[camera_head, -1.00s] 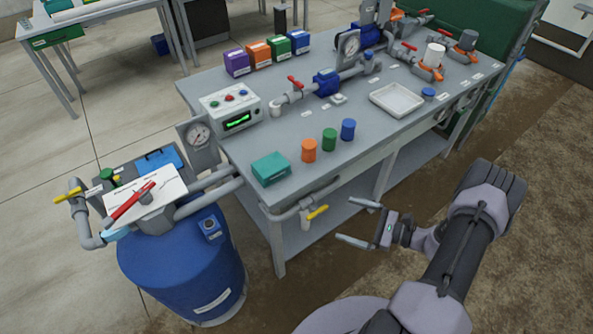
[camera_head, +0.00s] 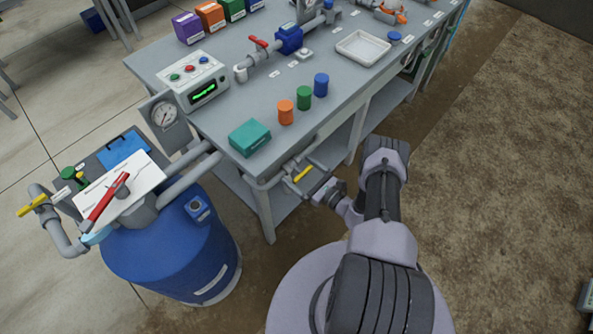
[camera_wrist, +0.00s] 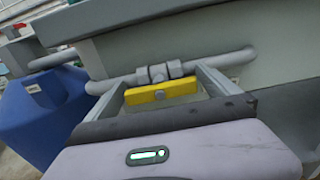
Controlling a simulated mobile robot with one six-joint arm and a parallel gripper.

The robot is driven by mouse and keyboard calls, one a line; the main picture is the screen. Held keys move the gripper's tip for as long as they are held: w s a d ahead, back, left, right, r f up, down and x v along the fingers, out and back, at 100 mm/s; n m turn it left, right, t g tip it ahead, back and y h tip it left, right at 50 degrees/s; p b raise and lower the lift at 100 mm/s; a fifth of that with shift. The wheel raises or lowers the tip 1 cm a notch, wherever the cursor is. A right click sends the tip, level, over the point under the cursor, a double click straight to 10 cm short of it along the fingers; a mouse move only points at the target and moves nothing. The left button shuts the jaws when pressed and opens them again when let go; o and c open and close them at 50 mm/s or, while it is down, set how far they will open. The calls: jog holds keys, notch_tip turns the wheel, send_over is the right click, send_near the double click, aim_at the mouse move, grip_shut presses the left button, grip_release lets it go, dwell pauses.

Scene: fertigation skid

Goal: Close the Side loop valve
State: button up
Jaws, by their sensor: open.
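A valve with a yellow handle (camera_head: 304,174) sits on the grey pipe along the bench's near side; no label on it is readable. In the wrist view the yellow handle (camera_wrist: 160,93) lies roughly along the pipe, in front of the grey valve body (camera_wrist: 159,72). My gripper (camera_head: 304,170) is at this valve. In the wrist view my gripper (camera_wrist: 160,77) is open, with one finger past each end of the handle. I cannot tell whether either finger touches it.
The bench top (camera_head: 230,118) is above the valve, with a teal box (camera_head: 249,138) and orange, green and blue containers near its edge. A blue tank (camera_head: 170,250) stands to the left. Another yellow-handled valve (camera_head: 32,205) is on the tank's piping.

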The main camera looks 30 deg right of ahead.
jog(key=shift+x, duration=0.9)
jog(key=c, duration=1.3)
